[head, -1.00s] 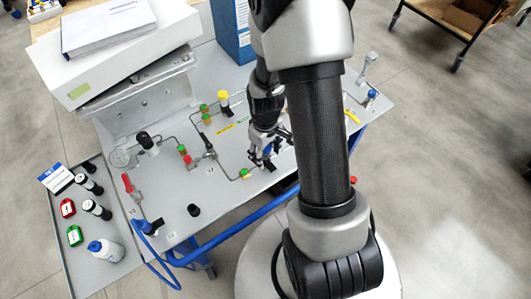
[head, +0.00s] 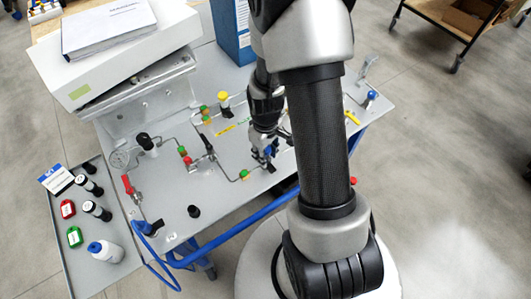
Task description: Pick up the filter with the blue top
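My gripper (head: 264,158) points down over the right-middle part of the grey panel, partly hidden behind my arm. A small blue spot (head: 268,151) shows at its fingertips; whether it is a filter top or part of the gripper is too small to tell. I cannot see whether the fingers are open or closed on anything. A small blue-topped piece (head: 371,96) stands at the panel's right end, apart from my gripper. A white bottle with a blue cap (head: 104,250) lies in the tray at the left.
Thin tubing with green, red and yellow fittings (head: 223,97) runs around my gripper. A black knob (head: 194,211) stands near the front edge. A blue hose (head: 230,233) runs along that edge. The tray (head: 80,278) holds vials and red and green items. A white box (head: 115,45) stands behind.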

